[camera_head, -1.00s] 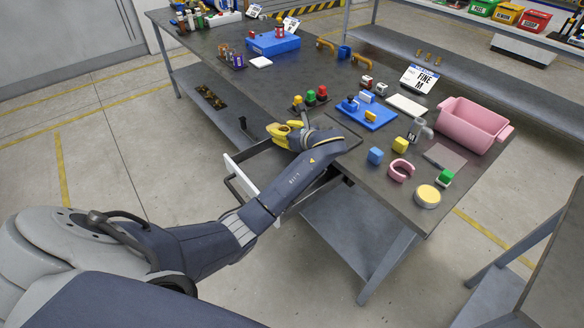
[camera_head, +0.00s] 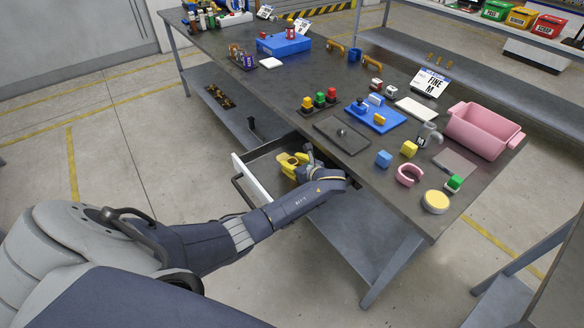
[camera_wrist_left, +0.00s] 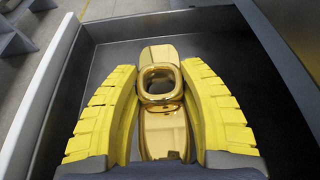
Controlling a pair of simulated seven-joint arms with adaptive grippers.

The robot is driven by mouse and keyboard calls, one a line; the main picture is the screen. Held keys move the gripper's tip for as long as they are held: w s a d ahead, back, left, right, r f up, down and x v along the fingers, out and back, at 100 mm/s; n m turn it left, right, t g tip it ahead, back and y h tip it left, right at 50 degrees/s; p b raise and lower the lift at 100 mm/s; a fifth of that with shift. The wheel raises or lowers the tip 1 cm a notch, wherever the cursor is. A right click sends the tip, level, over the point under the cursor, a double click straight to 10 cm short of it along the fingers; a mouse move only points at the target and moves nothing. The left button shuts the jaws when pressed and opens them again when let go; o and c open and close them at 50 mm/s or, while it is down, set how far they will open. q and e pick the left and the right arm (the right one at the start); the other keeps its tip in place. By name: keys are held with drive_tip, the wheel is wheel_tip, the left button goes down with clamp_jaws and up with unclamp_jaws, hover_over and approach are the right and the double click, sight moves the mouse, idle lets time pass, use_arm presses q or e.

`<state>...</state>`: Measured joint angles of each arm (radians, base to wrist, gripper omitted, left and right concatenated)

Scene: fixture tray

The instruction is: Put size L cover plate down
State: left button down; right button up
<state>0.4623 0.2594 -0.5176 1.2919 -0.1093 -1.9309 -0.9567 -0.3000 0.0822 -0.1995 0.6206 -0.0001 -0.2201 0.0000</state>
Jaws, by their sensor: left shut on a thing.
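My left gripper (camera_head: 291,160), with yellow ribbed fingers, is inside the open drawer (camera_head: 241,176) under the table's edge. In the left wrist view its fingers (camera_wrist_left: 160,72) are shut on the ring of a shiny gold-coloured piece (camera_wrist_left: 162,130). This piece is long with a rounded end and lies over the dark drawer floor (camera_wrist_left: 233,62). I cannot tell whether it touches the floor, or whether it is the size L cover plate; no size mark shows. A dark flat plate with a small knob (camera_head: 342,137) lies on the table above the drawer. My right gripper is not in view.
The drawer's pale front wall is close on the left in the wrist view (camera_wrist_left: 42,95). The table (camera_head: 305,75) holds a blue fixture tray (camera_head: 376,117), a pink bin (camera_head: 483,131), coloured buttons (camera_head: 320,98) and small blocks. The drawer floor around the fingers looks bare.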

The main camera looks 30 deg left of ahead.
use_arm(q)
drive_tip(key=shift+f, duration=1.15)
drive_tip(key=shift+f, duration=0.6)
drive_tip(key=c, duration=0.8)
unclamp_jaws()
drive_tip(key=shift+o, duration=0.2)
drive_tip(key=shift+r, duration=0.35)
drive_tip(key=shift+s+d+r, duration=0.1)
drive_tip(key=shift+d+r, duration=0.1)
drive_tip(key=shift+r, duration=0.1)
drive_tip(key=v, duration=1.1)
drive_tip(key=shift+s+d+r, duration=0.1)
drive_tip(key=shift+d+r, duration=0.05)
drive_tip(key=shift+d, duration=0.05)
